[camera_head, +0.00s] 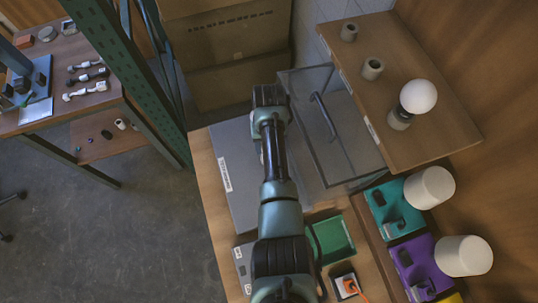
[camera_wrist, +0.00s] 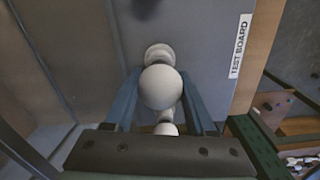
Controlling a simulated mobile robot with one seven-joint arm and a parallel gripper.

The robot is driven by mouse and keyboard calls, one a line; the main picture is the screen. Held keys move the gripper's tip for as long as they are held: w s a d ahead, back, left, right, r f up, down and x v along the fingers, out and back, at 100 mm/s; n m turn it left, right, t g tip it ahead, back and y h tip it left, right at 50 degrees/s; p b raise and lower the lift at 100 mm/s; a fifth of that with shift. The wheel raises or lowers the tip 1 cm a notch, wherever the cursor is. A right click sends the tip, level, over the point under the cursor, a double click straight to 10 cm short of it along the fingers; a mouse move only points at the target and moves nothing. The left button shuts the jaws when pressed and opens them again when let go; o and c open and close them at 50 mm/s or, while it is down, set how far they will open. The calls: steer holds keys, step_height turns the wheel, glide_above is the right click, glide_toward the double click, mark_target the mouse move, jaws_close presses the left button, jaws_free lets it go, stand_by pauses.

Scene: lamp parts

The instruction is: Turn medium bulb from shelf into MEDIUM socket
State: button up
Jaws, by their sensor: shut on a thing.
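In the wrist view my gripper (camera_wrist: 158,84) is shut on a white round bulb (camera_wrist: 163,93), one blue finger at each side. Below it is the grey test board (camera_wrist: 205,45), labelled "TEST BOARD". A pale round fitting (camera_wrist: 157,50) shows on the board just past the bulb. A smaller white globe (camera_wrist: 166,129) shows on the palm side. The socket under the held bulb is hidden, so I cannot tell whether they touch. In the head view my arm covers much of the board (camera_head: 225,150) and hides the bulb. The shelf (camera_head: 425,130) has two empty holders (camera_head: 372,68) (camera_head: 349,32).
A large white bulb (camera_head: 418,97) stands in a holder on the shelf. A clear-walled case (camera_head: 345,140) stands right of my arm. A green tray (camera_head: 333,240), teal box (camera_head: 394,208) and purple box (camera_head: 420,262) lie nearer. A green post (camera_head: 130,75) rises at left.

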steer(key=m, duration=0.3)
steer(key=shift+s+a+f, duration=0.1)
steer(key=shift+s+f, duration=0.05)
steer(key=shift+s, duration=0.05)
steer(key=m, duration=0.3)
steer(key=shift+m+p, duration=0.35)
steer(key=shift+m, duration=0.05)
steer(key=o, duration=0.7)
steer(key=shift+m, duration=0.5)
steer(key=o, duration=0.5)
steer(key=shift+w, duration=0.1)
steer(key=shift+w, duration=0.1)
steer(key=shift+r, duration=0.4)
step_height(320, 180, up, 12)
steer(key=shift+r+b, duration=0.15)
steer(key=shift+b, duration=0.6)
